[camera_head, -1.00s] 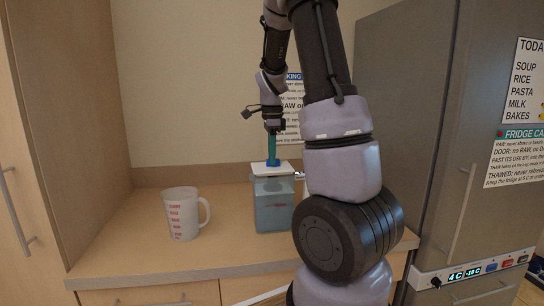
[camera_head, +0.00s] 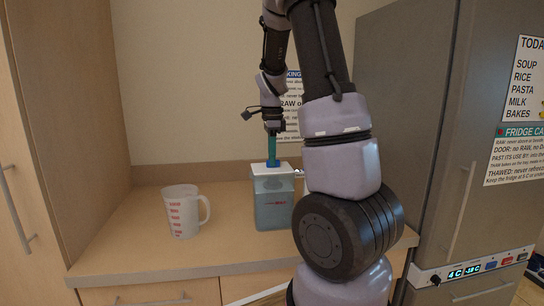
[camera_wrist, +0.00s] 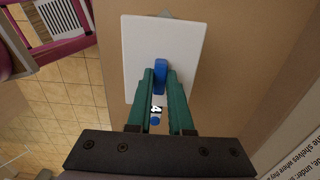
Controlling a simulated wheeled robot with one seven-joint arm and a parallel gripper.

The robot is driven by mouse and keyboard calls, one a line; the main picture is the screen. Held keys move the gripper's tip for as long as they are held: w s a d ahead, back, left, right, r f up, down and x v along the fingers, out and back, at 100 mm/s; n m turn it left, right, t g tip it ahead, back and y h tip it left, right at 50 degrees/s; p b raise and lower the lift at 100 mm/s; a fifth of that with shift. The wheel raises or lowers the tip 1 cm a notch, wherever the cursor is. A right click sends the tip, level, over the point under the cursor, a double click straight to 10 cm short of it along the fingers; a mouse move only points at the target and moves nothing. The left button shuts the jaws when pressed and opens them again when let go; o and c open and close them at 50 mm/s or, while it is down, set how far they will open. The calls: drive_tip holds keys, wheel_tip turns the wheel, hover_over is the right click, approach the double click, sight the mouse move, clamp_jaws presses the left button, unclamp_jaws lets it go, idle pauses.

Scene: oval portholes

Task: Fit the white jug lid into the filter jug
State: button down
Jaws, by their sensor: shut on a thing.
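The white jug lid (camera_head: 284,168) is a flat rectangular plate at the top of the filter jug (camera_head: 273,208), a bluish see-through box on the counter. In the wrist view the lid (camera_wrist: 140,50) has a blue grip (camera_wrist: 161,75) in its middle. My gripper (camera_head: 272,160) has green fingers and is shut on this blue grip from above; the fingers also show in the wrist view (camera_wrist: 160,88). The lid looks level and roughly in line with the jug's top. Whether it is seated or just above the rim I cannot tell. The lid hides the jug's opening in the wrist view.
A white measuring jug (camera_head: 183,212) with red markings stands left of the filter jug on the wooden counter (camera_head: 130,245). A notice hangs on the wall behind my gripper. The grey fridge (camera_head: 415,130) rises on the right. The counter's front left is clear.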

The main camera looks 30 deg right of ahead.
idle(0.3)
drive_tip(key=c, duration=0.7)
unclamp_jaws()
drive_tip(key=shift+c, duration=0.2)
wheel_tip(320, 180, up, 11)
drive_tip(key=shift+f, duration=0.15)
